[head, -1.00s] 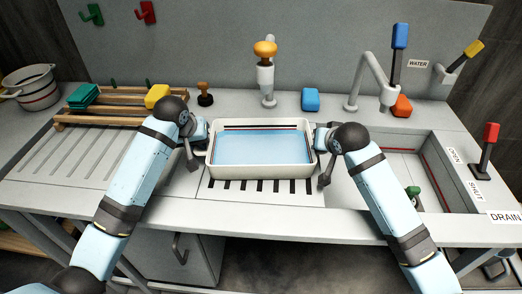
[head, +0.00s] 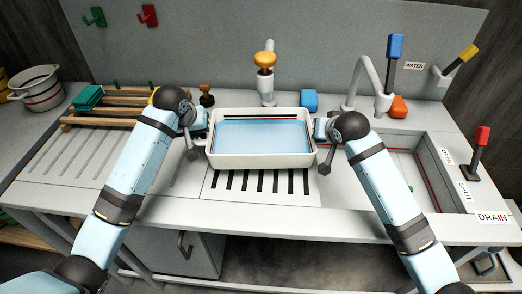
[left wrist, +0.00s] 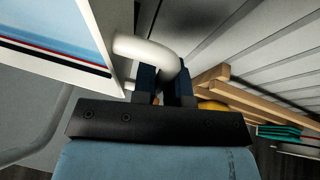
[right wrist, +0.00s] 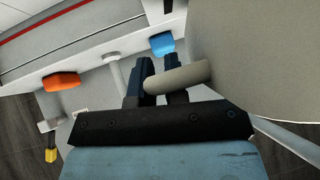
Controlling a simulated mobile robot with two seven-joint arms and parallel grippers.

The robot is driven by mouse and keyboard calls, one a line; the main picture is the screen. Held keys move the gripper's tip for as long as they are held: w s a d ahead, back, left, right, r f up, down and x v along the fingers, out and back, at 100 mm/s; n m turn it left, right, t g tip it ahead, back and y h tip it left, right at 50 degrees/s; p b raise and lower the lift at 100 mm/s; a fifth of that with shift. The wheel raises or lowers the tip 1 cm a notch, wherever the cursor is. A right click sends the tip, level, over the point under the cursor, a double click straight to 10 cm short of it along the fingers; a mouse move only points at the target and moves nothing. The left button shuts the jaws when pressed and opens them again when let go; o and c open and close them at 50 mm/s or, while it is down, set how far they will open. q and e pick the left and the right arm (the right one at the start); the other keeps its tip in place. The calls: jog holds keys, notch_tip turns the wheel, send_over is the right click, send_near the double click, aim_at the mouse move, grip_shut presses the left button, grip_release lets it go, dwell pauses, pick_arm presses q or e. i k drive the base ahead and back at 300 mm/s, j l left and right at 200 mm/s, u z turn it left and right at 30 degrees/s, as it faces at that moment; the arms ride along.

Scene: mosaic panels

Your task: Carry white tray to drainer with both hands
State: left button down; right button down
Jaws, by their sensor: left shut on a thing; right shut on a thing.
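The white tray (head: 262,161), light blue inside, is held level between my two grippers, above a row of dark slots (head: 262,182) in the counter. My left gripper (head: 203,135) is shut on the tray's left handle; the left wrist view shows the white handle (left wrist: 145,50) between its fingers (left wrist: 163,85). My right gripper (head: 320,132) is shut on the right handle (right wrist: 185,76), between its fingers (right wrist: 158,85). A ribbed draining board (head: 75,160) lies to the left. The gap under the tray cannot be measured.
Behind the tray are a tap with an orange knob (head: 265,62) and a blue block (head: 309,101). A sink (head: 425,180) with a red-handled lever (head: 480,140) is on the right.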

aim_at(110, 162)
jog(key=j, duration=0.9)
jog(key=j+z, duration=0.15)
jog(key=j, duration=0.7)
jog(key=k+j, duration=0.15)
jog(key=j, duration=0.75)
